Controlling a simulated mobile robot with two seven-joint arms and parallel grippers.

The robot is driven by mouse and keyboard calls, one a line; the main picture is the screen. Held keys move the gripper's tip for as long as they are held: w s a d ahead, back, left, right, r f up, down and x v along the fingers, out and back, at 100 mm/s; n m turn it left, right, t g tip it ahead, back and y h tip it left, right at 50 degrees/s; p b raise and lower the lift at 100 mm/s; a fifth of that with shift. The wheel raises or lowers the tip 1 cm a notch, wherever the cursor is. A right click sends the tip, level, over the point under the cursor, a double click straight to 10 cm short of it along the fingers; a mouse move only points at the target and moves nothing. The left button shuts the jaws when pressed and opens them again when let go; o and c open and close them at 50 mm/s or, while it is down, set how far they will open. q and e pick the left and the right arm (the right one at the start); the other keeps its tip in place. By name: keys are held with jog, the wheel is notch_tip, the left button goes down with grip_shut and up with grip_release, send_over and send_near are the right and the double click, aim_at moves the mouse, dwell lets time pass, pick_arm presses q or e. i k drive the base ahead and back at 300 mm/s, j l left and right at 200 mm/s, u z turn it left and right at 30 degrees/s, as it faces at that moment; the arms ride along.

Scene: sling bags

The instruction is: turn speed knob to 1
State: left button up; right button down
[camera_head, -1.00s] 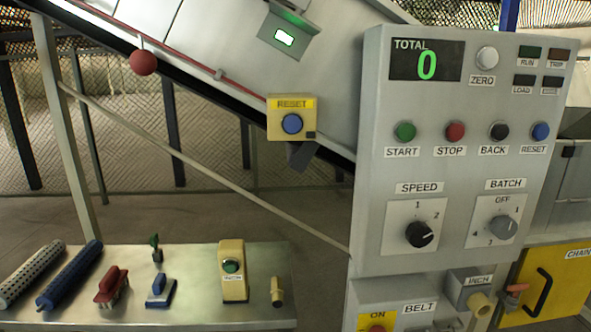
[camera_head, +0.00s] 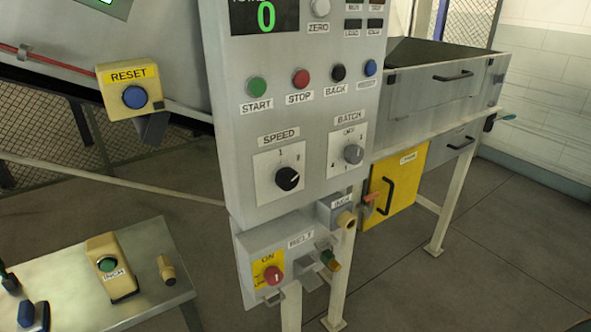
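The black speed knob (camera_head: 288,179) is on a pale square plate (camera_head: 266,192) under the SPEED label (camera_head: 280,137), on the grey control panel (camera_head: 230,120). A white mark on the knob points to the upper right, past the 1. The knob stands apart from any gripper. Neither of my grippers shows in the head view.
The grey batch knob (camera_head: 353,154) is right of the speed knob. Start (camera_head: 257,87), stop (camera_head: 301,78), back and reset buttons sit above. A table (camera_head: 150,245) stands lower left. Floor on the right is open.

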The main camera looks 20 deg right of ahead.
aim_at(287, 179)
jog(key=j+z, duration=0.35)
jog(key=z, duration=0.15)
jog(key=j+z, duration=0.45)
jog(key=i, duration=0.4)
